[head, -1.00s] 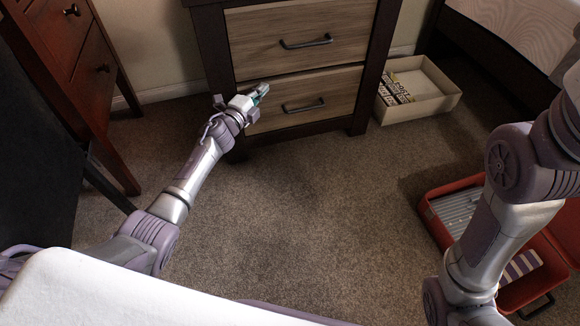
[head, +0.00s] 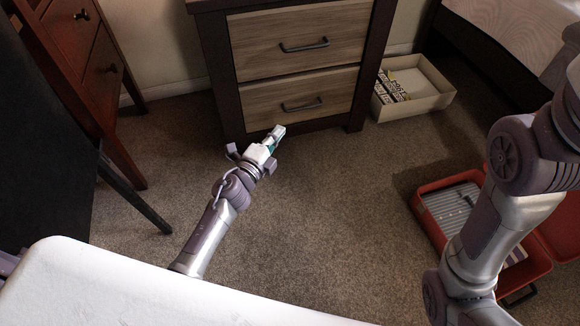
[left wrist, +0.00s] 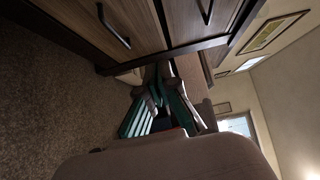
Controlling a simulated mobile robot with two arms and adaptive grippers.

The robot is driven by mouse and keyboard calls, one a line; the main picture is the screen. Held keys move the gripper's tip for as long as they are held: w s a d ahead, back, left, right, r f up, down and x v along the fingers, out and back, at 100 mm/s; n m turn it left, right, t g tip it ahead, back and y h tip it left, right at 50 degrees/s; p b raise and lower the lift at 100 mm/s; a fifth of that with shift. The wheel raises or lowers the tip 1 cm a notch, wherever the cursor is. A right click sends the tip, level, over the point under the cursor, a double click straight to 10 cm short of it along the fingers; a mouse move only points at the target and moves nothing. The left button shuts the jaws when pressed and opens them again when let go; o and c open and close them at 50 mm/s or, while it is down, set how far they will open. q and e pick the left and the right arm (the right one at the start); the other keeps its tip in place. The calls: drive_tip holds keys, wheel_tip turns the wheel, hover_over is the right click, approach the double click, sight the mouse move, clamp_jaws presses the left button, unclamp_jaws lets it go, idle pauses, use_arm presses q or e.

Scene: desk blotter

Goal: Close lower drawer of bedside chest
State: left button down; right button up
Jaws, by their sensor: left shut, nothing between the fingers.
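The bedside chest (head: 230,85) has a dark frame and light wood drawer fronts with dark bar handles. Its lower drawer (head: 290,100) sits under the upper drawer (head: 290,42), and its front looks flush with the frame. My left gripper (head: 278,132) is shut and empty, in front of and below the lower drawer, apart from its handle. In the left wrist view the closed fingers (left wrist: 163,95) show with the chest (left wrist: 150,25) sideways beyond them. My right arm enters at the right edge; its gripper is out of view.
An open box (head: 425,98) with small items stands right of the chest. An open red case (head: 430,205) lies on the carpet at the right. A reddish wooden cabinet (head: 85,60) stands at the left. The carpet in the middle is clear.

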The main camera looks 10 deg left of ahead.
use_arm(q)
drive_tip(key=s+d, duration=0.6)
drive_tip(key=s, duration=0.4)
drive_tip(key=shift+s+b, duration=0.25)
drive_tip(key=shift+b, duration=0.1)
